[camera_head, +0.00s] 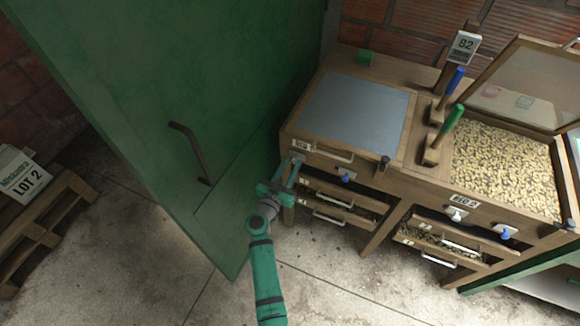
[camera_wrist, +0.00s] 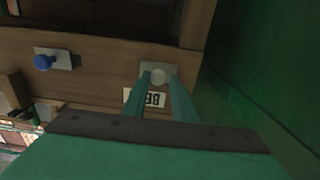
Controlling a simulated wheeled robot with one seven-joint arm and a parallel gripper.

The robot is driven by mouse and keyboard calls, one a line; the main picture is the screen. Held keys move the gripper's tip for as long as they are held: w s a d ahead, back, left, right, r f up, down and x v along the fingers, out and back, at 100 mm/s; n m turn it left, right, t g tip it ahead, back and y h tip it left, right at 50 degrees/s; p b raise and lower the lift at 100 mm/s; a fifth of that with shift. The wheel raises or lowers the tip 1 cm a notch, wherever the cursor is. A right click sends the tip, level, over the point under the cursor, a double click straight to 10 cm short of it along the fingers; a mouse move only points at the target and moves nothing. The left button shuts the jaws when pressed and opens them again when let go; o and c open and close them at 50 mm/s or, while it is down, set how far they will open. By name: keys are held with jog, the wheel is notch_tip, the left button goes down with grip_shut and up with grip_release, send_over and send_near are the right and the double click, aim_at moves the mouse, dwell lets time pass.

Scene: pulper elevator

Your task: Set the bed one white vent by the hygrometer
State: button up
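The bed one white vent (camera_wrist: 158,76) is a round pale knob on a light plate on the wooden front, in the wrist view. In the head view my gripper hides it. My gripper (camera_head: 294,166) is at the left end of the bed one front. In the wrist view the fingers of my gripper (camera_wrist: 159,80) reach to either side of the white knob, set narrowly apart; firm contact cannot be made out. The hygrometer (camera_head: 464,46) on a wooden post reads 82. The bed one label (camera_head: 301,145) is above my gripper; it is partly hidden in the wrist view (camera_wrist: 150,98).
A blue vent knob (camera_head: 345,178) is right of my gripper. Bed one has a closed grey mesh lid (camera_head: 355,108). Bed two (camera_head: 505,160) lies open, full of pale beans. A green door (camera_head: 130,95) stands close on the left. A pallet (camera_head: 45,230) is far left.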

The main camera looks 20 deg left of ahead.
jog(key=shift+o, duration=1)
jog(key=shift+a, duration=0.2)
jog(key=shift+d, duration=0.1)
jog(key=s+a, duration=0.1)
jog(key=s, duration=0.9)
jog(key=shift+s, duration=0.35)
jog(key=shift+a, duration=0.1)
jog(key=s+d+r+g, duration=0.1)
jog(key=s+d+r, duration=0.2)
jog(key=s+d, duration=0.3)
jog(key=s+d+r+n+y, duration=0.1)
jog(key=s+d+r, duration=0.2)
jog(key=s, duration=1.4)
jog(key=s+d+r+g+y, duration=0.1)
jog(key=s+d+r, duration=0.3)
jog(key=s+d, duration=0.6)
jog(key=shift+s+d+g, duration=0.15)
jog(key=shift+s+g, duration=0.15)
jog(key=shift+s, duration=0.85)
